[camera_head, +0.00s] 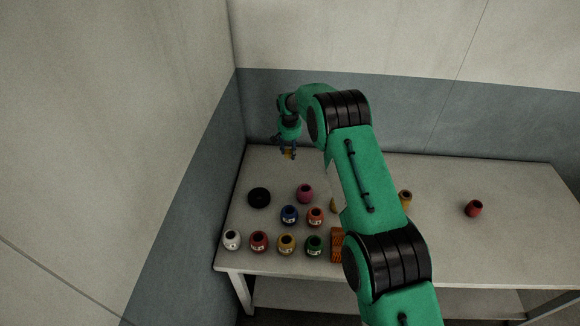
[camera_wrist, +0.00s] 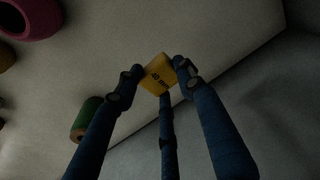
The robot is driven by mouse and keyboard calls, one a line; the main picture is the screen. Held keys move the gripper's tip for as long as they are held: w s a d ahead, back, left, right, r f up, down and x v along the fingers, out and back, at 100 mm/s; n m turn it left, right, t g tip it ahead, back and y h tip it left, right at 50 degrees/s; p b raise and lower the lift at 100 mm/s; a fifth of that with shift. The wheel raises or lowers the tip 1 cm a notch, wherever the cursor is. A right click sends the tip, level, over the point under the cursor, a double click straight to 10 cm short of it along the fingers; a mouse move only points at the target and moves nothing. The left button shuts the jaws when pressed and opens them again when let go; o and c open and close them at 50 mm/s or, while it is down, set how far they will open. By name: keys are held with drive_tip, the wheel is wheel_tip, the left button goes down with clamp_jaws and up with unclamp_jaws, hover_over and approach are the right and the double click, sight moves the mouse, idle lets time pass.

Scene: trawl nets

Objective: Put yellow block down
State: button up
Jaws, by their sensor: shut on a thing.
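My gripper (camera_head: 288,148) is over the back left part of the table (camera_head: 380,170), near the back wall. Its blue fingers are shut on the yellow block (camera_wrist: 157,73), which shows between the fingertips (camera_wrist: 155,80) in the wrist view with dark print on its face. In the head view only a small bit of the yellow block (camera_head: 289,155) shows below the fingers. I cannot tell for sure whether the block touches the table.
A black round thing (camera_head: 259,197), a pink jar (camera_head: 305,193) and several coloured jars stand at the left. A red jar (camera_head: 474,208) stands right. The table's back left corner is clear of jars.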

sight(290, 158)
drive_tip(key=shift+f, duration=2.4)
drive_tip(key=shift+f, duration=0.1)
drive_tip(key=shift+f, duration=1.75)
drive_tip(key=shift+f+b, duration=0.2)
drive_tip(key=shift+b, duration=0.1)
drive_tip(key=o, duration=1.2)
drive_tip(key=shift+c, duration=0.2)
drive_tip(key=shift+r, duration=0.2)
drive_tip(key=shift+s+r+p, duration=0.15)
drive_tip(key=shift+s+r, duration=0.15)
drive_tip(key=shift+r, duration=1.65)
drive_tip(key=shift+s+r+p, duration=0.1)
drive_tip(key=shift+s+r, duration=0.15)
drive_tip(key=shift+r, duration=1.75)
drive_tip(key=shift+s+r+p, duration=0.15)
drive_tip(key=shift+s+r, duration=0.15)
drive_tip(key=shift+r, duration=1.65)
